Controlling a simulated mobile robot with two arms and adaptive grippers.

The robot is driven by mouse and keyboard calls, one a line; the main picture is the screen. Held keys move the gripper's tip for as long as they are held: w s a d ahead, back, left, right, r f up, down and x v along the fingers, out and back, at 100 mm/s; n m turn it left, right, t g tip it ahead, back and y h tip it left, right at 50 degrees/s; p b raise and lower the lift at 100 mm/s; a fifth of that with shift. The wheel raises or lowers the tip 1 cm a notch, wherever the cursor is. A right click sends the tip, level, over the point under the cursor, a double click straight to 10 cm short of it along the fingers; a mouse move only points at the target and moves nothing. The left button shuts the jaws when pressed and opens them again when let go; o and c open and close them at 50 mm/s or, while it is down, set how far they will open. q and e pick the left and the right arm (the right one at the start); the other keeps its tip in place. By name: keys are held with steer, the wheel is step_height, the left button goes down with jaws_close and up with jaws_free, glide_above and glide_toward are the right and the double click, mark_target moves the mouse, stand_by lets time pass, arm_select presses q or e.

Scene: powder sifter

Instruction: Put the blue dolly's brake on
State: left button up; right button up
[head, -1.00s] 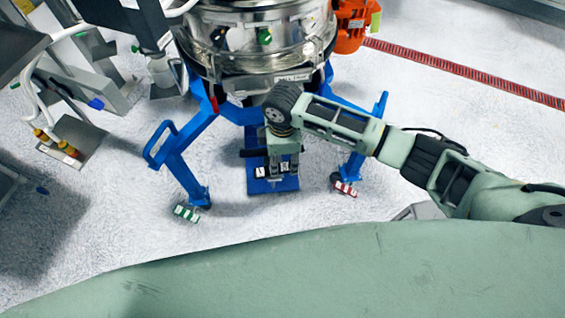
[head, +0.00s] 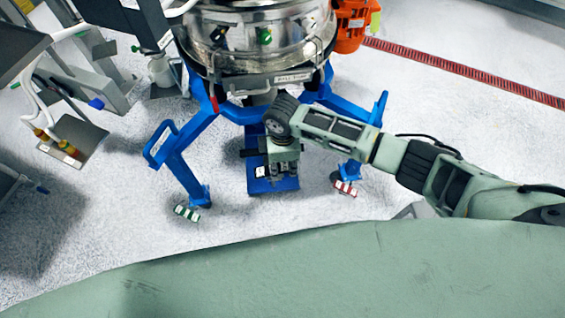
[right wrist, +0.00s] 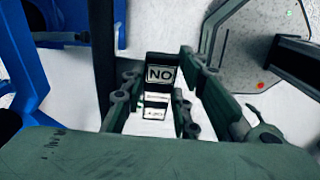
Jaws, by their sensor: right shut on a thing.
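The blue dolly (head: 186,176) stands under the steel sifter with splayed legs. A blue plate (head: 286,185) lies low between its front legs. My right gripper (head: 273,168) points down over this plate, its fingertips partly hidden by my wrist. A white label (head: 260,172) shows beside the fingers. In the right wrist view the fingers (right wrist: 157,100) are closed about a dark block (right wrist: 160,60) with a label that reads "NO" as seen there. A second, smaller label (right wrist: 154,113) shows below it. The grip contact itself is hard to see. My left gripper is out of view.
The steel sifter (head: 255,45) stands above the dolly, with an orange motor (head: 350,25) at its right. A green-white tab (head: 187,213) and a red-white tab (head: 344,188) sit at the leg feet. Grey equipment (head: 78,140) stands at left.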

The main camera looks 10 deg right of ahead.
steer(key=shift+c, duration=1.1)
steer(key=shift+d+f+y, duration=0.1)
steer(key=shift+d+y, duration=0.05)
steer(key=shift+y, duration=0.15)
steer(key=shift+d, duration=0.15)
steer(key=shift+d+f+y, duration=0.25)
steer(key=shift+f+y, duration=0.25)
steer(key=shift+y, duration=0.7)
steer(key=shift+d+f+t+y+b, duration=0.2)
steer(key=shift+f+t+y+b, duration=0.15)
steer(key=shift+y+b, duration=1.25)
steer(key=shift+b, duration=0.25)
steer(key=o, duration=1.1)
